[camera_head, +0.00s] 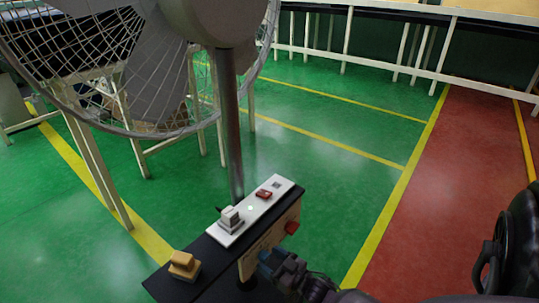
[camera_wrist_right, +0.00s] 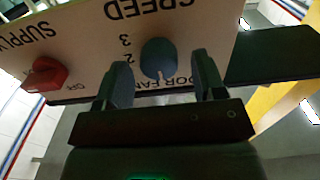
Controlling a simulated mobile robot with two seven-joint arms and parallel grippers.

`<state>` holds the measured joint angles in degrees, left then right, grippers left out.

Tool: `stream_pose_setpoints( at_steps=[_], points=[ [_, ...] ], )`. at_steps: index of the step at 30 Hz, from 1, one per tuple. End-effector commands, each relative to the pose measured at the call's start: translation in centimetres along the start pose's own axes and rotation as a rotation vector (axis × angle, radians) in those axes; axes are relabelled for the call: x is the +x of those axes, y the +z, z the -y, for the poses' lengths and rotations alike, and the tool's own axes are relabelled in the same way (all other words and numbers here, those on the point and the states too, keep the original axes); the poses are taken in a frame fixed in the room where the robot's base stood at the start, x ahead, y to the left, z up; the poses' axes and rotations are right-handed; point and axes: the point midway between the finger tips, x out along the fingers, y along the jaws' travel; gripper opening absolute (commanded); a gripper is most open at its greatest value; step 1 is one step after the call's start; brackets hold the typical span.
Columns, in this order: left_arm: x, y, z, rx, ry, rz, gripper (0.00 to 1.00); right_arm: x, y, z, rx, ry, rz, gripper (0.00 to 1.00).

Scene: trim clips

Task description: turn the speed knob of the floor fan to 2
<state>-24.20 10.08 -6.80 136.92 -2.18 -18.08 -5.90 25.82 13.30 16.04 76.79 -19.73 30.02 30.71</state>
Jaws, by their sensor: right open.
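The speed knob (camera_wrist_right: 158,55) is a round blue-grey knob on a pale control panel (camera_wrist_right: 85,35) lettered SPEED. In the right wrist view the panel lettering is upside down, and the digits 2 and 3 stand left of the knob. A white mark shows at the knob's lower edge, away from the 2. My right gripper (camera_wrist_right: 163,72) is open, with one finger on each side of the knob; I cannot tell whether they touch it. In the head view the right gripper (camera_head: 272,262) hides the knob at the panel. The fan (camera_head: 100,65) stands behind. My left gripper is not in view.
A dark shelf (camera_head: 205,262) bears a yellow block (camera_head: 184,264) and a white plate with small items. A post (camera_head: 229,130) rises behind.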

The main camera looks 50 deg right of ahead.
Motion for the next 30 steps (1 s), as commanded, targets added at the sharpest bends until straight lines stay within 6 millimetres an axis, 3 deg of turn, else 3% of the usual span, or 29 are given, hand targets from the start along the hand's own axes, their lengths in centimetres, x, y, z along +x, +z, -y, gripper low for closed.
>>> stream_pose_setpoints(
  at_steps=[10,19,30],
  points=[
    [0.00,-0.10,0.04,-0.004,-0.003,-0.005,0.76,0.26,-0.02,-0.03,0.000,0.000,0.000,0.62],
    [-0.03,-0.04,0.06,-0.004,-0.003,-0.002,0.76,0.25,-0.01,-0.02,0.000,0.000,0.000,0.16],
    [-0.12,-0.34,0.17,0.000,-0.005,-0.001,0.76,0.30,-0.12,-0.07,0.062,-0.001,0.000,0.15]
  ],
)
